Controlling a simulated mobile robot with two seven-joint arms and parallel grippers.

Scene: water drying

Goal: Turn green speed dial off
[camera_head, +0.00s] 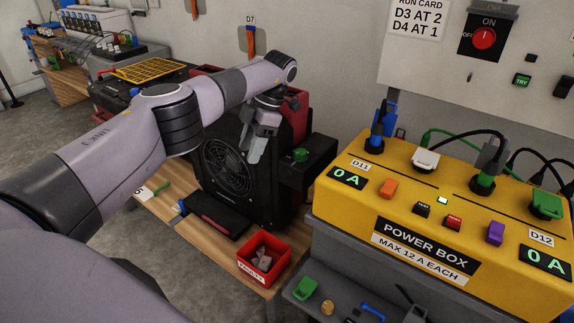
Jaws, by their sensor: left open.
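My left arm comes in from the left and reaches over the fan. My left gripper (254,157) is open and empty, pointing down in front of the fan's upper part. It is to the left of the dial and apart from it. The dial's exact setting is too small to read. My right gripper is not in view.
A yellow power box (455,208) stands at the right with two displays reading 0 A, plugs and cables. A red bin (285,271) with small pieces sits on the wooden shelf below. A wall panel (545,65) has a red switch (484,37).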

